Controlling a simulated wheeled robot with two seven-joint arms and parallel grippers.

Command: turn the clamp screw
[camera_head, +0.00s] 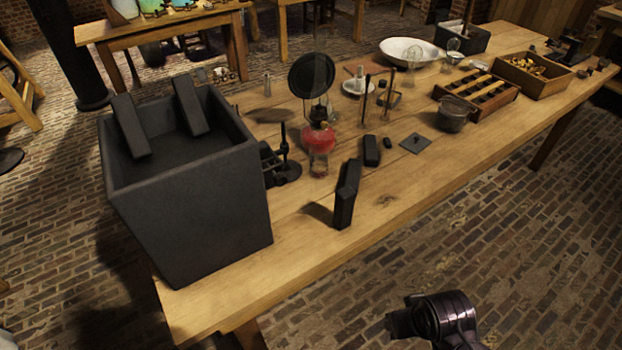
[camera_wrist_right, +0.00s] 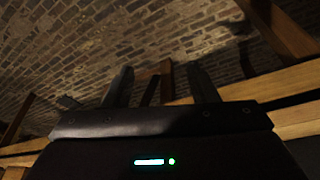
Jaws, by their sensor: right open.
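A small black stand with a round base (camera_head: 286,171) and an upright rod is on the table just right of the large dark box. Dark jaw-like parts beside the rod look like a clamp, partly hidden by the box. I cannot make out the clamp screw itself. My right gripper (camera_wrist_right: 160,82) shows in the right wrist view, its two dark fingers apart with nothing between them. In the head view only a dark part of my right arm shows, off the table's front edge at the bottom. My left gripper is not in view.
The large dark box (camera_head: 190,220) fills the table's near left end. A wooden rack (camera_head: 476,92) is farther right. The front table strip is mostly clear.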

